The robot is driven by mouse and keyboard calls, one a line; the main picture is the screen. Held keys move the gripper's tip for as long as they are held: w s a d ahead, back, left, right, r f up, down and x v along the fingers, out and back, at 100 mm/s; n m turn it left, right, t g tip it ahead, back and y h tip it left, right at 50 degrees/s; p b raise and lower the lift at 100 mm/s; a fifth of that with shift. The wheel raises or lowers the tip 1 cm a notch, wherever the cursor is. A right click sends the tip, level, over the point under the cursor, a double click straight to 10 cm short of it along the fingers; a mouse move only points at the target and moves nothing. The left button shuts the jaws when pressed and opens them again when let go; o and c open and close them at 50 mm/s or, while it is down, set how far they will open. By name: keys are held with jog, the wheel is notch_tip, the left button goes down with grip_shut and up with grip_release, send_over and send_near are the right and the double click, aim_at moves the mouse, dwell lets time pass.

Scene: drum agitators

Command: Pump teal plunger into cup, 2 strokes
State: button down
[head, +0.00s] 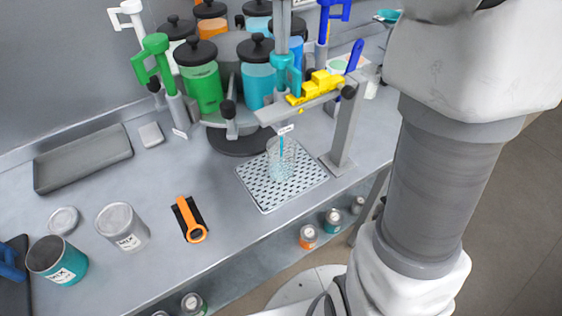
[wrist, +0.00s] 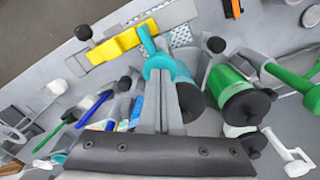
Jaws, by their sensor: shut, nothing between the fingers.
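The teal plunger (head: 284,66) stands upright at the front of the carousel, beside the teal canister (head: 258,82). The clear cup (head: 281,160) stands on a perforated tray (head: 258,194) below the yellow-topped bracket. A thin teal streak shows above and inside the cup; its liquid level is unclear. In the wrist view, the teal plunger top (wrist: 165,66) lies just beyond the tips of my gripper (wrist: 164,82). My gripper is shut and empty; whether it touches the plunger is unclear.
Green (head: 153,58), white (head: 127,14) and blue (head: 335,10) plungers stand close around. The yellow piece (head: 318,86) on the bracket sits near the teal one. Mix cans (head: 122,228) and an orange-handled tool (head: 190,220) lie at left; the bench between has free room.

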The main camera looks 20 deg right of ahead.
jog(key=shift+f, duration=0.15)
notch_tip(320, 180, up, 6)
jog(key=p, duration=0.6)
dwell(0.4)
dwell(0.6)
jog(key=shift+f+b, duration=1.9)
jog(key=shift+f, duration=1.15)
jog(key=shift+r+p, duration=2.95)
jog(key=shift+r, duration=0.15)
jog(key=shift+r, duration=0.1)
